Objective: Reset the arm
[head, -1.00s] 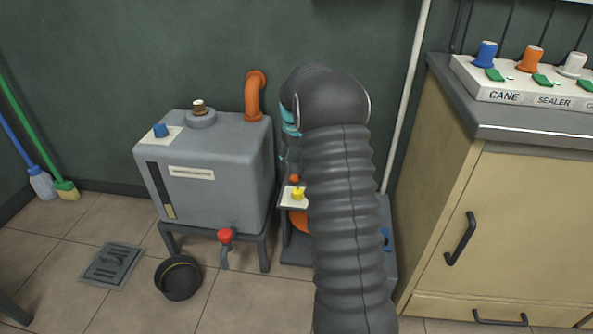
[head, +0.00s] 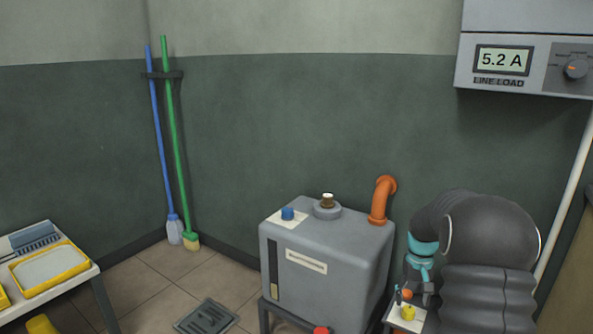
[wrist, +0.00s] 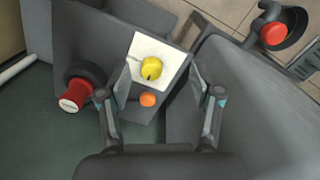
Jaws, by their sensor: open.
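My arm, in a grey ribbed sleeve, shows at the lower right of the head view. My gripper (wrist: 161,90) is open in the wrist view, its two fingers spread apart. A yellow knob (wrist: 151,69) on a white plate (wrist: 145,47) shows beyond and between the fingers, with an orange knob (wrist: 148,100) nearer. Nothing shows held between the fingers. In the head view the yellow knob (head: 408,312) is just below the gripper, which is partly hidden by the arm.
A grey tank (head: 320,262) with an orange pipe (head: 380,200) stands left of my arm. A red knob (wrist: 74,95) is left of the gripper. A table with yellow trays (head: 50,270) is far left. A line load meter (head: 503,60) hangs upper right.

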